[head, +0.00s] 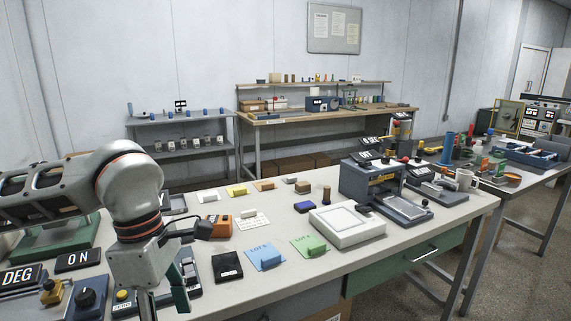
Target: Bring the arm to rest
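My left arm comes in from the left over the near end of the bench. Its grey gripper (166,300) points down at the bottom left, beside a black-topped device. Its fingers stand apart, with nothing seen between them; the lower end is close to the frame's bottom edge. My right gripper is not in view.
A black square pad (228,267) and an orange device (213,228) are close to the gripper. A white framed plate (347,225) and a blue press (372,182) stand further right. Bare bench top (240,295) shows in front.

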